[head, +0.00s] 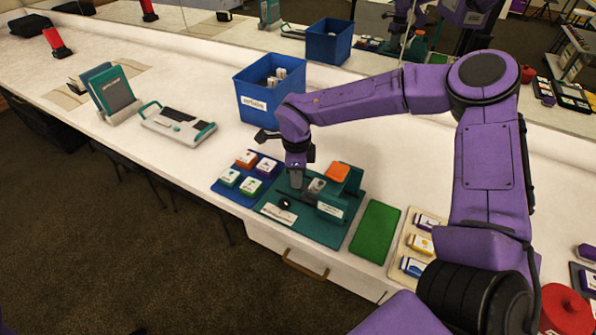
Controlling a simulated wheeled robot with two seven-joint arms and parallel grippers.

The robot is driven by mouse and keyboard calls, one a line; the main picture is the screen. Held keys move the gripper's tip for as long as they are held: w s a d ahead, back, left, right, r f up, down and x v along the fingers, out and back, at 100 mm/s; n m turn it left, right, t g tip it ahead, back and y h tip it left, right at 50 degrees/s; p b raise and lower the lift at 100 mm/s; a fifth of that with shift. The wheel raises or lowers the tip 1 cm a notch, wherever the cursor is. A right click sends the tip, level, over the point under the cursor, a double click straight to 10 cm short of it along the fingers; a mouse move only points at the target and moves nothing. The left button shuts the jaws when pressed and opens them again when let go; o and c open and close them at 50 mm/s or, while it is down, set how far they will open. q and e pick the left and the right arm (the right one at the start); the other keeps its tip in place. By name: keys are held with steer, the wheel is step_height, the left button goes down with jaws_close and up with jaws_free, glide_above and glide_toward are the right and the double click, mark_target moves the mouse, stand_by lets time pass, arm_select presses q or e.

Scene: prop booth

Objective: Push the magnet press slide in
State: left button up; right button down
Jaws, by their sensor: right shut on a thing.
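The magnet press (330,208) is a teal unit on a teal base board near the counter's front edge, with an orange block (337,172) on top at the back. A grey part (317,186) shows at its left side, and a round black piece (285,203) lies on the board in front. My right gripper (296,181) points down at the left side of the press, beside the grey part. It is shut on the slide, which is mostly hidden by the fingers. My left gripper is not in view.
A blue mat with several small boxes (227,178) lies left of the press, and a green mat (375,231) lies right of it. A blue bin (270,88) stands behind. A white device (178,124) lies farther left, with bare counter around it.

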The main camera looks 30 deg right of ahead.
steer(key=shift+w+a, duration=0.1)
steer(key=c, duration=1)
jaws_free()
